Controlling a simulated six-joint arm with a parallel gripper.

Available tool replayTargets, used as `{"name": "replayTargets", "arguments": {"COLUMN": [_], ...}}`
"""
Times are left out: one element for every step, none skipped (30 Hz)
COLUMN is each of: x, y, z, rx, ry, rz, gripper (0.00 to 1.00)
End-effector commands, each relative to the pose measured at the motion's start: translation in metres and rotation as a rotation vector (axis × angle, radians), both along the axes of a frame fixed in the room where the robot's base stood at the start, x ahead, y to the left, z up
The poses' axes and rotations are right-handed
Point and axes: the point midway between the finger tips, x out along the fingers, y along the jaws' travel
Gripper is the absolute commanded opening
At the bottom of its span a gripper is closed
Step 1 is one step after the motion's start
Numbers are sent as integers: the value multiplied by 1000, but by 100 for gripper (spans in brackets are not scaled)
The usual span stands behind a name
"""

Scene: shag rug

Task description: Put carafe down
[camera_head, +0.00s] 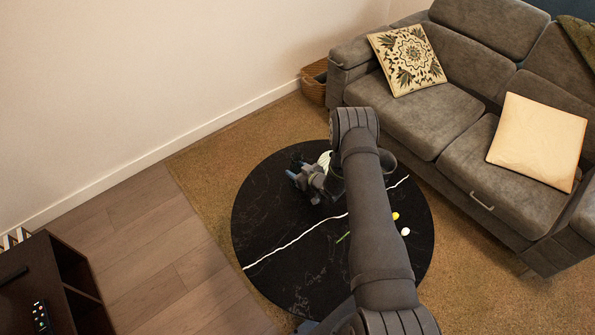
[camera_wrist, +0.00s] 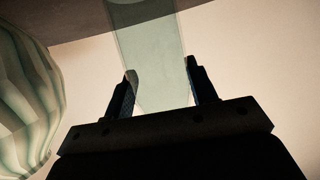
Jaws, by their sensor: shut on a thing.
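My gripper (camera_wrist: 161,72) is shut on a pale green, see-through piece of the carafe (camera_wrist: 158,50), which passes between the two fingers in the wrist view. In the head view my gripper (camera_head: 318,182) is over the far left part of the round black table (camera_head: 290,255). My arm hides most of the carafe there, and I cannot tell whether its base touches the table top.
A striped white and green vessel (camera_wrist: 28,95) is close on the left in the wrist view. The table's front left is clear. A grey sofa (camera_head: 425,120) stands behind right.

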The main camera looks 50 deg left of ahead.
Motion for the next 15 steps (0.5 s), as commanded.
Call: {"name": "replayTargets", "arguments": {"x": [1,1,1,1,1,1,1,1,1,1,1,0,0,0,0], "y": [1,1,1,1,1,1,1,1,1,1,1,0,0,0,0], "z": [-3,-4,-5,-4,-4,-4,-4,-4,-4,-5,-6,-7,-8,-8,-8], "rx": [3,3,3,3,3,3,3,3,3,3,3,2,2,0,0], "ry": [-1,-1,-1,-1,-1,-1,-1,-1,-1,-1,-1,-1,0,0,0], "rz": [0,-1,-1,-1,-1,-1,-1,-1,0,0,0,0,0,0,0], "gripper": [14,14,14,14,14,14,14,14,14,14,14,14,14,58,66]}}
